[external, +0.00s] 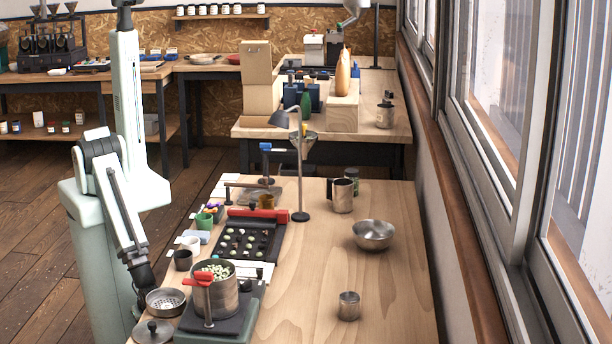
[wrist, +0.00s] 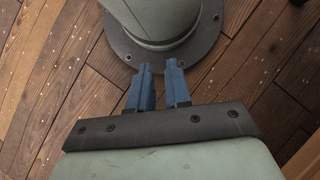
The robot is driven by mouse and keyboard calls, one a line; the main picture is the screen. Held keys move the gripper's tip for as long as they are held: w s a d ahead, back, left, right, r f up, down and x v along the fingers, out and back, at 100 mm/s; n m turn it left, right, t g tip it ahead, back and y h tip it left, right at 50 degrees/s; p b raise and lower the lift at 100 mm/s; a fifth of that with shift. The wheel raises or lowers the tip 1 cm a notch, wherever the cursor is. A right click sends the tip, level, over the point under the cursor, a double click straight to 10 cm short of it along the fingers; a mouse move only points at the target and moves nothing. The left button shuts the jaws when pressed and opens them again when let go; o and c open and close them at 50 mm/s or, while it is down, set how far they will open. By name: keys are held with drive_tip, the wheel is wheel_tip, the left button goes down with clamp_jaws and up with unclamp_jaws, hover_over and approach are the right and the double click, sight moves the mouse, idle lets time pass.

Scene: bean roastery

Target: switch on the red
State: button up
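A red-topped T-shaped handle (external: 203,279) stands on a dark post at the front of the bench, in front of a metal pot (external: 228,297) of pale beans. A red cylinder (external: 262,215) lies across the far edge of a black tray (external: 232,258) with several beans. I cannot tell which red part is a switch, or whether anything is on. My gripper (wrist: 160,68) shows in the wrist view with two blue fingers apart and nothing between them. It points down at the floor by my own base. I cannot make out its fingers in the external view.
The wooden bench (external: 392,290) is mostly clear on its right, with a steel bowl (external: 373,235), a small metal cup (external: 348,306) and a metal mug (external: 342,196). Windows line the right side.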

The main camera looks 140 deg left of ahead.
drive_tip(key=w+d+r+m, duration=0.1)
drive_tip(key=w, duration=0.3)
drive_tip(key=w+d+r+t, duration=0.1)
drive_tip(key=w+d, duration=0.1)
drive_tip(key=w, duration=0.2)
drive_tip(key=w+d+r+m+t, duration=0.1)
drive_tip(key=w, duration=0.3)
drive_tip(key=shift+w+d+r+m, duration=0.15)
drive_tip(key=shift+d+m, duration=0.05)
drive_tip(key=shift+m, duration=0.1)
clamp_jaws()
drive_tip(key=w+d+r+m+t+h, duration=0.2)
drive_tip(key=w+d+r+m+t, duration=0.5)
drive_tip(key=w+d+r, duration=1.7)
drive_tip(key=w+a+r+y, duration=0.1)
drive_tip(key=w+a+r, duration=0.2)
drive_tip(key=a+r, duration=0.45)
drive_tip(key=w+a+r, duration=0.3)
drive_tip(key=a+r, duration=0.3)
drive_tip(key=a, duration=0.3)
drive_tip(key=s+a+r+y, duration=0.1)
drive_tip(key=a+r, duration=0.5)
drive_tip(key=a, duration=0.3)
drive_tip(key=s+a+r+y, duration=0.1)
drive_tip(key=a+r, duration=0.5)
drive_tip(key=a, duration=0.4)
drive_tip(key=shift+a+n+g, duration=0.3)
drive_tip(key=shift+n+g, duration=0.1)
drive_tip(key=shift+s, duration=0.1)
